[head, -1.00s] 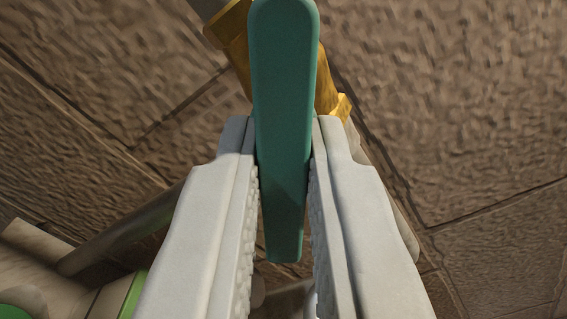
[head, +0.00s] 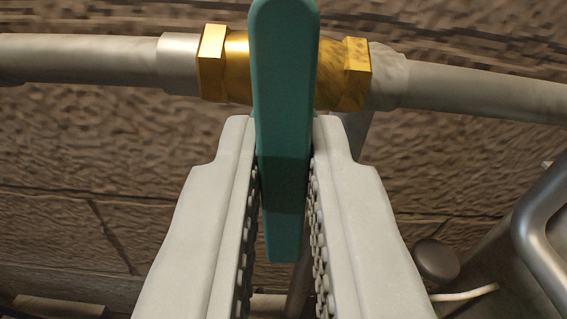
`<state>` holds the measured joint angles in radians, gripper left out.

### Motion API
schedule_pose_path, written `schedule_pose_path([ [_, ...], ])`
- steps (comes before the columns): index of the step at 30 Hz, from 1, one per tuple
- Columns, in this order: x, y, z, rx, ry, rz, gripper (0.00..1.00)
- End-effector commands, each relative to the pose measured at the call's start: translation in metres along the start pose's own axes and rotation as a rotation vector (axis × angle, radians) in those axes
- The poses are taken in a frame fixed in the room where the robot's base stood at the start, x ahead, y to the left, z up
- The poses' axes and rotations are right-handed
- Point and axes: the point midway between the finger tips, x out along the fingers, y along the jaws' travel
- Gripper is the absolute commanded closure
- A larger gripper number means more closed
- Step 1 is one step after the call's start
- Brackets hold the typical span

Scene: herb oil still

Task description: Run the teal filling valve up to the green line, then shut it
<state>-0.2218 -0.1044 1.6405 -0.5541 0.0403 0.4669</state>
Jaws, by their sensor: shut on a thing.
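The teal valve handle (head: 283,95) runs from the top of the view down between my fingers. Its upper end lies in front of a brass valve body (head: 238,65) set in a grey pipe. The handle lies across the pipe, at about a right angle to it in the picture. My gripper (head: 284,150) is shut on the handle, one finger on each side. The green line is not in view.
The grey pipe (head: 85,58) crosses the top of the view on both sides of the valve. A rough brown stone wall (head: 130,150) is behind. A curved metal bar (head: 545,215) and a dark round knob (head: 436,260) are at the lower right.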

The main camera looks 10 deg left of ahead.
Motion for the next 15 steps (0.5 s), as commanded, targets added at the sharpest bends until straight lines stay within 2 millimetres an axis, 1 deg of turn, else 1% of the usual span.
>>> schedule_pose_path([
  [6,0.0003,-0.0001,0.0016,0.088,-0.003,0.000,1.00],
  [15,0.0003,-0.0001,0.0017,0.131,-0.003,0.001,1.00],
])
